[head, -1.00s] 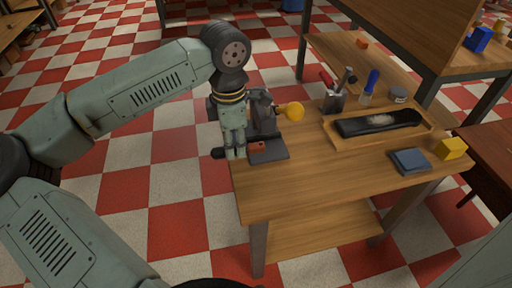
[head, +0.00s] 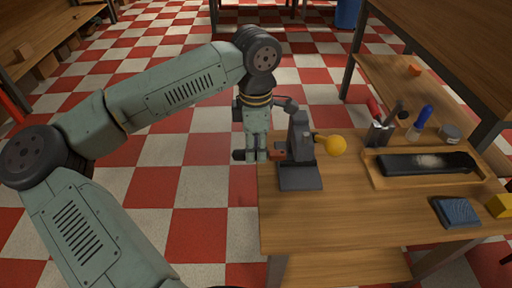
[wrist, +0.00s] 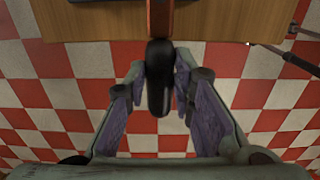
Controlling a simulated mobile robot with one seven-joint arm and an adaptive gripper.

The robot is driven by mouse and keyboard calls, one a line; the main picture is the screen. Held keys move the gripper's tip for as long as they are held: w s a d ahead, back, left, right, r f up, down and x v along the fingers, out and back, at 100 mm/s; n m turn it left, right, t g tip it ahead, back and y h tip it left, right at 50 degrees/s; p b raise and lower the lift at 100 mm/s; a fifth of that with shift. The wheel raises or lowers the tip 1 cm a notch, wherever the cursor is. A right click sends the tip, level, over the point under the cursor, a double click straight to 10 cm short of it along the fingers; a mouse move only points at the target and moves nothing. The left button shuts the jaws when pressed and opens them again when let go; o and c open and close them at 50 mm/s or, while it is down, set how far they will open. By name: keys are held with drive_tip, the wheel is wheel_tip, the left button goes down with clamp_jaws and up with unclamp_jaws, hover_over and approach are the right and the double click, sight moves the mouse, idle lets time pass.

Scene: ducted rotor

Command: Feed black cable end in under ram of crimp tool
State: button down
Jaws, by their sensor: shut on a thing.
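The crimp tool (head: 300,146) is a grey press on a flat dark base at the bench's left end, with a yellow ball on its lever. My gripper (head: 252,155) points down just left of it, over the bench's left edge. It is shut on the black cable end (wrist: 158,85), a thick dark piece between the fingers in the wrist view. A copper-red tip (head: 277,154) reaches right from the gripper towards the tool's upright; it also shows at the top of the wrist view (wrist: 160,18). I cannot tell whether the tip is under the ram.
The wooden bench (head: 350,220) is clear at its front. To the right stand a tool holder (head: 378,135), a wooden tray (head: 378,182) with a dark object, a blue-grey block (head: 456,212) and a yellow block (head: 499,205). Checkered floor lies left of the bench.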

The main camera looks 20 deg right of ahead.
drive_tip(key=f+b, duration=0.5)
drive_tip(key=shift+s+d+f, duration=0.1)
drive_tip(key=shift+d, duration=0.3)
drive_tip(key=shift+s+d+f+b, duration=0.1)
drive_tip(key=shift+s+d+b, duration=0.15)
drive_tip(key=shift+d, duration=0.75)
drive_tip(key=shift+s+d+b, duration=0.15)
drive_tip(key=shift+s+d, duration=0.15)
drive_tip(key=shift+d, duration=0.65)
drive_tip(key=shift+s+d+f+b, duration=0.1)
drive_tip(key=shift+s+d+b, duration=0.15)
drive_tip(key=shift+d, duration=0.75)
drive_tip(key=shift+d, duration=0.1)
drive_tip(key=c, duration=1.3)
unclamp_jaws()
drive_tip(key=shift+s+d+f, duration=0.1)
drive_tip(key=shift+s, duration=0.05)
